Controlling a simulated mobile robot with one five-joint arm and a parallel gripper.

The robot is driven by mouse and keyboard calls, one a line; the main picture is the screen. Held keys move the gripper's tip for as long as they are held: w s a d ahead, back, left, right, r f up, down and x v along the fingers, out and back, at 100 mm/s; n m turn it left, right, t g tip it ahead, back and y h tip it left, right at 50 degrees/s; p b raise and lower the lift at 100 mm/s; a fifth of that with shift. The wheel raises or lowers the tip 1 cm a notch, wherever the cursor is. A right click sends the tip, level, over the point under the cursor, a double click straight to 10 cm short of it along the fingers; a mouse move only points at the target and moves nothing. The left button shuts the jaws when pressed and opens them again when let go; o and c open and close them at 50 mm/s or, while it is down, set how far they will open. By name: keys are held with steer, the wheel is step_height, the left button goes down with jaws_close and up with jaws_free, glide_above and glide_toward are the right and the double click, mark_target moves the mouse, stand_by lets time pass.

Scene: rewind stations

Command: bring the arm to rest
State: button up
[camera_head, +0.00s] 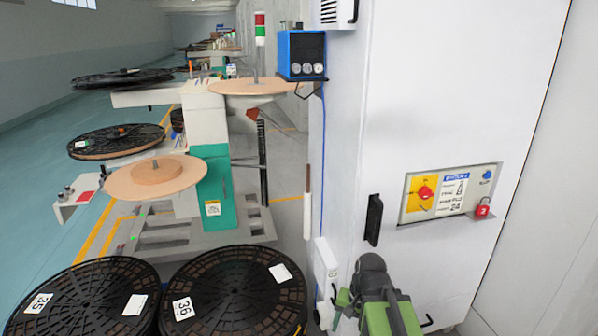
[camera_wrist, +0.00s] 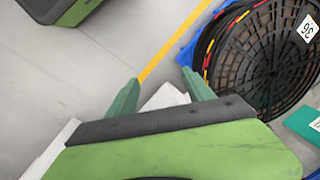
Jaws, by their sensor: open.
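My gripper (camera_wrist: 161,92) shows in the wrist view with its two green fingers apart. Nothing is held between them; a white shape (camera_wrist: 166,98) shows behind the gap, and I cannot tell what it is. In the head view my green and grey arm (camera_head: 375,300) is at the bottom, right of centre, in front of the tall white cabinet (camera_head: 420,110). The fingertips are not clear in that view.
Black reels marked 35 (camera_head: 85,300) and 36 (camera_head: 235,295) lie at the lower left. A rewind machine (camera_head: 208,150) stands behind them. Grey floor (camera_wrist: 60,90) is clear below the gripper's left.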

step_height(320, 180, up, 24)
steer(key=d+n+h+p, duration=0.1)
steer(key=n+p, duration=0.3)
steer(key=p, duration=2)
steer(key=shift+s+d+r+h+p, duration=0.2)
steer(key=shift+d+h+p, duration=0.1)
steer(key=shift+d, duration=0.6)
